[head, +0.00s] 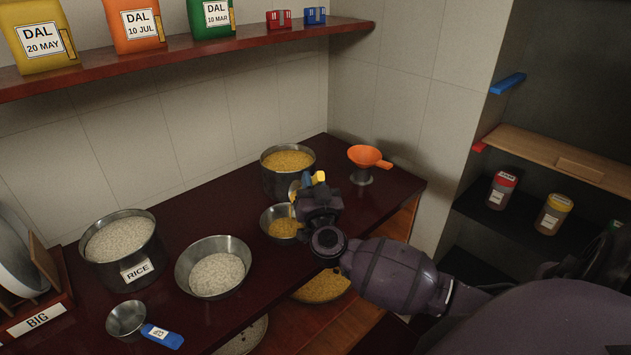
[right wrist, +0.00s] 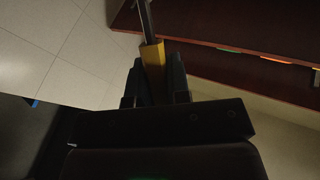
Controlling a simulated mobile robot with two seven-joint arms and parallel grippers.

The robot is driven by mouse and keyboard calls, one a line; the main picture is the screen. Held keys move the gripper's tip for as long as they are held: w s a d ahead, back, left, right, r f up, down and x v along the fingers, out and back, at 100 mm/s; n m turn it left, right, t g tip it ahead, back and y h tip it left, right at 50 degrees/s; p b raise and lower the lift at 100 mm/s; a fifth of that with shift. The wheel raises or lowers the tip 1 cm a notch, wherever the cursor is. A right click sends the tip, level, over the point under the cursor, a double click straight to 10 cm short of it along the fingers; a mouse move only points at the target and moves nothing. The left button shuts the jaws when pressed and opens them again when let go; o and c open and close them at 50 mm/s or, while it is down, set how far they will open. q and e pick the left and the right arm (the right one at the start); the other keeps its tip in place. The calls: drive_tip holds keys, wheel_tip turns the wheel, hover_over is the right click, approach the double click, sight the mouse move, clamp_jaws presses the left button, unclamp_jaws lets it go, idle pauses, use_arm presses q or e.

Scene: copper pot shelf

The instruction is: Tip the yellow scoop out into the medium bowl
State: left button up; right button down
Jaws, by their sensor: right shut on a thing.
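My right gripper (head: 314,190) is above the dark red counter, just over the far right edge of a small steel bowl (head: 264,222) that holds yellow grain. It is shut on the yellow handle (right wrist: 152,56) of the scoop, whose metal shaft (right wrist: 146,18) runs up out of the right wrist view. In the head view, yellow parts of the scoop (head: 320,177) show by the fingers. Its cup is mostly hidden, so I cannot tell what it holds. A wider steel bowl (head: 240,245) with white rice stands to the left. No bowl carries a readable size label. My left gripper is out of view.
A steel pot of yellow grain (head: 288,185) stands behind the gripper, with an orange funnel (head: 366,156) on its right. A RICE pot (head: 136,268) and a blue-handled scoop (head: 162,336) are at left. A wall shelf (head: 160,57) overhangs the counter.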

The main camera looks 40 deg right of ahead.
use_arm(q)
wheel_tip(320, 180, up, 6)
drive_tip(key=p, duration=0.5)
drive_tip(key=shift+p, duration=0.3)
use_arm(e)
drive_tip(key=a+n+t+y, duration=0.3)
drive_tip(key=a+n+y, duration=0.2)
drive_tip(key=n, duration=0.5)
drive_tip(key=shift+w+a+n, duration=0.35)
drive_tip(key=shift+a+n, duration=0.05)
drive_tip(key=shift+a, duration=0.3)
drive_tip(key=shift+f, duration=0.15)
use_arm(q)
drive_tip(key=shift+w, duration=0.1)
